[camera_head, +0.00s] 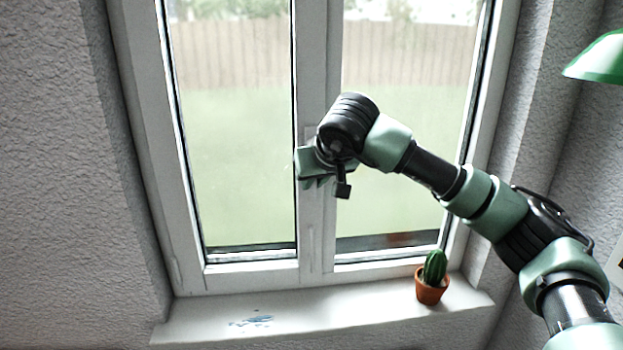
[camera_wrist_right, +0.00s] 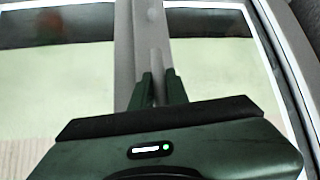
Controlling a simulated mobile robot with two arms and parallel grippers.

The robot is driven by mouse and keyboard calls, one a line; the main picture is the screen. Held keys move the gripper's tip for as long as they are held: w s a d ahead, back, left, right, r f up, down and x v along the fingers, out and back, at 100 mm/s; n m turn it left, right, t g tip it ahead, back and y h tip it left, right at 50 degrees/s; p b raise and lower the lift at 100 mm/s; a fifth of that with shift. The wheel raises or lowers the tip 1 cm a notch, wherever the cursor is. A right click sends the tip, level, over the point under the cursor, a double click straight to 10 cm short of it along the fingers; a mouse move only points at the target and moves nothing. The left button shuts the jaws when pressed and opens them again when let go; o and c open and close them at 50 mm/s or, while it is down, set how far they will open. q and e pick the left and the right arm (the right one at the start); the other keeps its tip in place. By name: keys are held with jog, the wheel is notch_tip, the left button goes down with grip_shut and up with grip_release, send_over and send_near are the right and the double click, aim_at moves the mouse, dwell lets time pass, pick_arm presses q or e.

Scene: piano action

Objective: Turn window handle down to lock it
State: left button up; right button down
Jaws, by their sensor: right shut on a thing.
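The white double window (camera_head: 311,265) has a central upright where its two sashes meet. My right gripper (camera_head: 316,183) is at this upright, about mid-height, and hides most of the handle in the head view. In the right wrist view, my right gripper's two dark green fingers (camera_wrist_right: 159,88) are close together on either side of the pale window handle (camera_wrist_right: 157,62). The gripper is shut on the handle. The handle's exposed end runs along the upright; its pivot is hidden by the gripper. My left gripper is in neither view.
A small cactus in a terracotta pot (camera_head: 431,291) stands at the right of the white windowsill (camera_head: 345,309), below my right arm. Bluish marks (camera_head: 251,321) lie on the sill's left part. A green lamp shade (camera_head: 598,58) is at the upper right.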

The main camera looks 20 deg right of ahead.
jog(key=shift+d+f, duration=0.1)
jog(key=c, duration=1.4)
grip_release()
jog(key=shift+s+r, duration=0.2)
jog(key=shift+r, duration=0.05)
jog(key=b+v, duration=0.3)
jog(key=v, duration=0.4)
jog(key=shift+s+r, duration=0.1)
